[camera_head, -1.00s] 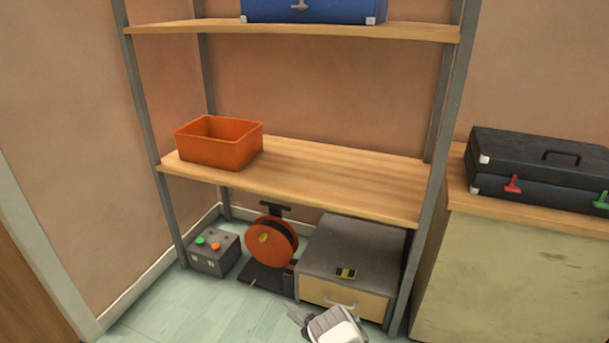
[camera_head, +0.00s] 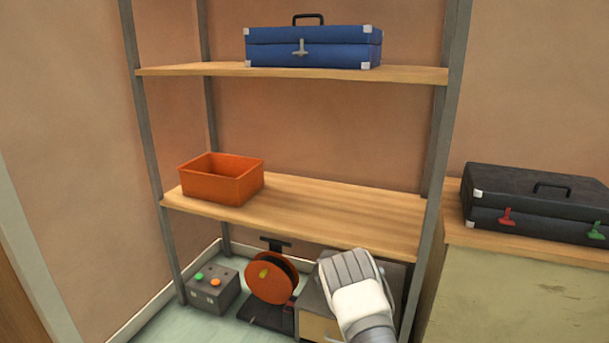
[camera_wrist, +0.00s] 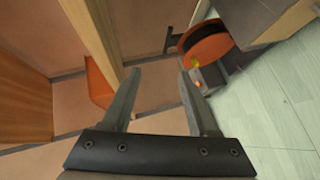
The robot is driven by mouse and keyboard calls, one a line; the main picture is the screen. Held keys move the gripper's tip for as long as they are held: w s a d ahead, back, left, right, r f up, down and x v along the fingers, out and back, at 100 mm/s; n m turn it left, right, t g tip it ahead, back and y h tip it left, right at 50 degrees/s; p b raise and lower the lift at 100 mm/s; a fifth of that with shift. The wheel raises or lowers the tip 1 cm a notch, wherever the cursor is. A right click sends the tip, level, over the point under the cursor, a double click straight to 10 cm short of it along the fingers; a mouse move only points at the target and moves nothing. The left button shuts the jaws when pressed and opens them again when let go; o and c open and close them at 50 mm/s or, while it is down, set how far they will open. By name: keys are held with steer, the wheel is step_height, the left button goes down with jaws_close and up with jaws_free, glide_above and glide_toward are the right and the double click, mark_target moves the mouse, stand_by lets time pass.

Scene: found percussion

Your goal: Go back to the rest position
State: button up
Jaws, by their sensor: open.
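My gripper shows in the wrist view (camera_wrist: 158,95) with its two fingers spread apart and nothing between them. In the head view, the white and grey end of my arm is at the lower right, in front of the small drawer cabinet (camera_head: 317,325) under the shelf. It hides most of the cabinet; the fingertips are not clear there. The wrist view is turned, with the orange reel (camera_wrist: 205,48) at the upper right and the orange bin (camera_wrist: 99,85) at the left.
The shelf unit holds an orange bin (camera_head: 222,180) on the middle board (camera_head: 335,210) and a blue case (camera_head: 313,48) above. A grey button box (camera_head: 212,287) and reel (camera_head: 270,278) stand below. A black case (camera_head: 535,205) lies on the right cabinet (camera_head: 520,285). The middle board's right part is clear.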

steer(key=s+d+r+m+h, duration=0.1)
steer(key=d+r+m+h, duration=0.15)
steer(key=r, duration=0.55)
steer(key=s+d+r+m+h, duration=0.1)
steer(key=d+r+m, duration=0.3)
steer(key=r, duration=0.5)
steer(key=s+d+r+m+g+h, duration=0.1)
steer(key=s+d+r+m, duration=0.1)
steer(key=s+r, duration=0.35)
steer(key=s+d+r+m+g+h, duration=0.1)
steer(key=s+d+r+m+g, duration=0.15)
steer(key=s+r, duration=0.3)
steer(key=s+r+m+g, duration=0.15)
steer(key=s+r, duration=0.25)
steer(key=s, duration=0.5)
steer(key=s+r+m, duration=0.3)
steer(key=s+r, duration=0.1)
steer(key=s, duration=0.5)
steer(key=s+a+f+m+g+y, duration=0.1)
steer(key=s+m, duration=0.1)
steer(key=s, duration=0.9)
steer(key=s+a+f+m+g, duration=0.1)
steer(key=s+m+g, duration=0.1)
steer(key=s, duration=0.8)
step_height(320, 180, up, 28)
steer(key=p, duration=2.8)
steer(key=shift+s+a, duration=0.15)
steer(key=shift+s, duration=0.3)
